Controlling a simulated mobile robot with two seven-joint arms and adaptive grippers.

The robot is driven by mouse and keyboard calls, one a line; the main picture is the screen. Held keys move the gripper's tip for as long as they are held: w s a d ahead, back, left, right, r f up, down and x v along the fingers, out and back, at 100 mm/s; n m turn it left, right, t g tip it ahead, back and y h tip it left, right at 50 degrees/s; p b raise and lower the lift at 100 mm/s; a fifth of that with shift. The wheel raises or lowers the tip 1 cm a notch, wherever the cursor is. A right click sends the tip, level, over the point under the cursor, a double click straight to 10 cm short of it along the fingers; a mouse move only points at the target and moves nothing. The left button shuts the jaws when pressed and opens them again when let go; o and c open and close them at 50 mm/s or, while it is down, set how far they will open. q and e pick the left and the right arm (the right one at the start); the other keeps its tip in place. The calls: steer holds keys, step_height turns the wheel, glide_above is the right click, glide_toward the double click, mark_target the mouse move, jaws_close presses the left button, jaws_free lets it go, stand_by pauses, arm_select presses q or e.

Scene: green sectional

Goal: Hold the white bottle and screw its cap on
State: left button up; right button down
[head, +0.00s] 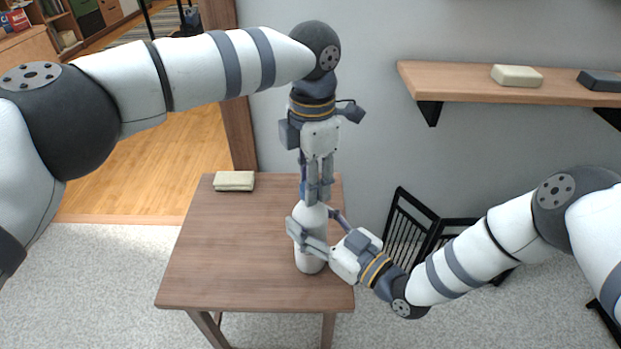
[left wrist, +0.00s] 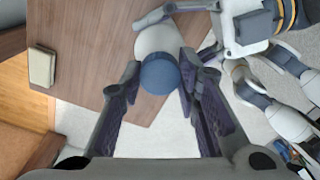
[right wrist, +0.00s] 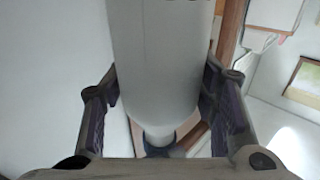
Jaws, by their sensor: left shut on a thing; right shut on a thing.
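The white bottle (head: 309,258) stands upright at the right side of the wooden table. My right gripper (head: 312,236) is shut around its body from the right; the bottle (right wrist: 155,60) also fills the middle of the right wrist view, between the fingers. My left gripper (head: 318,194) points straight down above the bottle and is shut on the blue cap (left wrist: 160,74). In the left wrist view the cap lies between the fingers, in line with the bottle's top (left wrist: 158,38). Whether the cap is seated on the neck (right wrist: 160,133) I cannot tell.
A cream box (head: 234,181) lies at the table's back left. The wooden tabletop (head: 215,250) is otherwise clear. A wall shelf (head: 450,80) hangs at the upper right. A black slatted rack (head: 408,232) stands behind the table's right side.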

arm_select(q)
steer(key=m, duration=0.4)
steer(key=shift+s, duration=0.1)
steer(key=m, duration=0.3)
steer(key=shift+m, duration=0.4)
steer(key=m, duration=0.7)
steer(key=shift+s+m, duration=0.1)
steer(key=shift+m, duration=0.3)
steer(key=m, duration=0.3)
steer(key=shift+m, duration=0.3)
steer(key=m, duration=0.3)
steer(key=shift+a+m, duration=0.1)
steer(key=shift+m, duration=0.3)
steer(key=m, duration=0.8)
steer(key=shift+a, duration=0.1)
